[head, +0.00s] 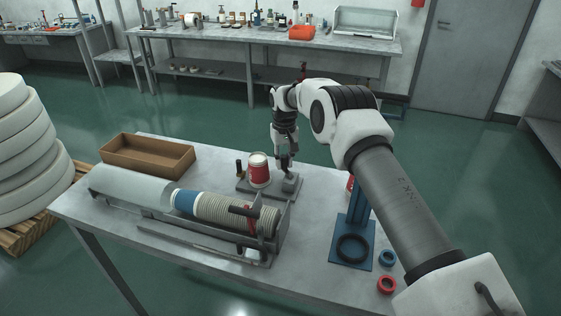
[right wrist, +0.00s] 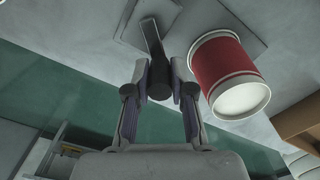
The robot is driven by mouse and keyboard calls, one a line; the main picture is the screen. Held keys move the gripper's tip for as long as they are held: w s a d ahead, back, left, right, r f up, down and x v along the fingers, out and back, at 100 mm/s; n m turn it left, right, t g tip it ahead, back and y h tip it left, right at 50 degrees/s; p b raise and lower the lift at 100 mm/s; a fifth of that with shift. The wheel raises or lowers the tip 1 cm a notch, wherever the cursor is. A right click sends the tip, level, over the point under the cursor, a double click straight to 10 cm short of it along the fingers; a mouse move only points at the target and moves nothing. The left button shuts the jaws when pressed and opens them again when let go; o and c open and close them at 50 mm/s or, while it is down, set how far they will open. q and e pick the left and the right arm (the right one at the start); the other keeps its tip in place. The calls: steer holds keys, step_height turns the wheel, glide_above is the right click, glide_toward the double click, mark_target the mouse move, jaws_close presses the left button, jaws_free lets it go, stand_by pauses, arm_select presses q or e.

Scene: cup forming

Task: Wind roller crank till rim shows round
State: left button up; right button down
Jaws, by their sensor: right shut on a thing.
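A red cup with white bands (head: 259,170) stands upright on a small grey machine base (head: 243,186) near the table's far edge. It also shows close up in the right wrist view (right wrist: 221,68), with its pale round end facing the camera. A crank with a dark knob (right wrist: 159,88) sits beside the cup. My right gripper (head: 286,163) is shut on the crank knob, and in the right wrist view its fingers (right wrist: 159,85) flank the dark knob. The cup stands just to the left of the gripper, apart from it. My left gripper is not in view.
A long trough (head: 130,188) with a stack of ringed cups (head: 222,211) lies at the table's left front. A brown open box (head: 147,155) is behind it. A blue stand (head: 353,240) and blue and red rings (head: 387,284) are at the right.

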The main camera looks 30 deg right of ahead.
steer(key=m, duration=0.1)
steer(key=d+m, duration=0.1)
steer(key=m, duration=0.1)
steer(key=s+m, duration=0.1)
steer(key=shift+d+f+m, duration=0.2)
steer(key=shift+d+m, duration=0.1)
steer(key=shift+s+d+m+p, duration=0.15)
steer(key=shift+d+m, duration=0.05)
steer(key=shift+m, duration=0.6)
steer(key=shift+s+d+m+p, duration=0.2)
steer(key=shift+d+m, duration=0.05)
steer(key=shift+m, duration=0.55)
steer(key=shift+s+d+m+p, duration=0.15)
steer(key=shift+d+m, duration=0.05)
steer(key=shift+m, duration=0.6)
steer(key=c, duration=1)
jaws_free()
steer(key=shift+w, duration=0.1)
steer(key=shift+r, duration=0.1)
steer(key=shift+r, duration=0.1)
steer(key=shift+w+r, duration=0.1)
steer(key=shift+r, duration=0.25)
step_height(320, 180, up, 11)
steer(key=shift+r, duration=0.1)
